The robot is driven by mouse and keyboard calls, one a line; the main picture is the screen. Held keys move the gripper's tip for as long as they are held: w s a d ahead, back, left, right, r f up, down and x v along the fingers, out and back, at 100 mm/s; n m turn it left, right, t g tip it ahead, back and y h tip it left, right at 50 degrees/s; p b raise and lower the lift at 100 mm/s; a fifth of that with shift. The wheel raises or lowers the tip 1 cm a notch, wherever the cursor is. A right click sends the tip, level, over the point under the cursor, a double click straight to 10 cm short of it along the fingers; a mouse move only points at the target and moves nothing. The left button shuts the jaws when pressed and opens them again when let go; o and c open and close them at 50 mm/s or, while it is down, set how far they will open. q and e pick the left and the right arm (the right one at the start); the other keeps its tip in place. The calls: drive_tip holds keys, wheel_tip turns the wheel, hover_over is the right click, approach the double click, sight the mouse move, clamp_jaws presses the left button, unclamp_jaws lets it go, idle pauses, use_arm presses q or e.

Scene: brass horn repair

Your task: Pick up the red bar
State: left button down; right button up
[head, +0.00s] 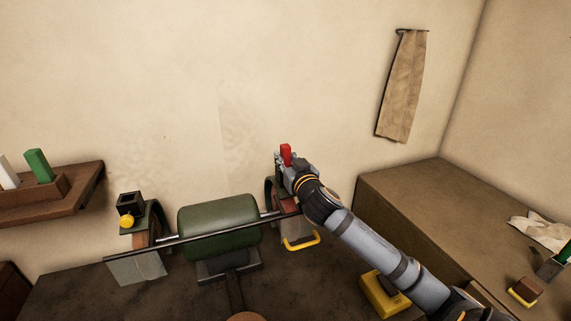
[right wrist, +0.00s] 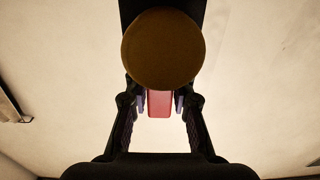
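The red bar (head: 286,154) sticks up above the fingertips of my right gripper (head: 283,162), in front of the wall and above the right end of the machine. In the right wrist view the red bar (right wrist: 159,103) stands between the two finger pads of my right gripper (right wrist: 159,102), which look closed on its sides. A round brown disc (right wrist: 163,48) on a dark part hides its upper part there. My left gripper is not in view.
A green machine (head: 219,225) with a long dark shaft stands on the bench below. A wooden shelf (head: 85,190) at left carries a green bar (head: 39,165) and a white bar (head: 8,174). A brown cloth (head: 402,85) hangs on the wall; a counter (head: 430,205) is at right.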

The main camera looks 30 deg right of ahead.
clamp_jaws()
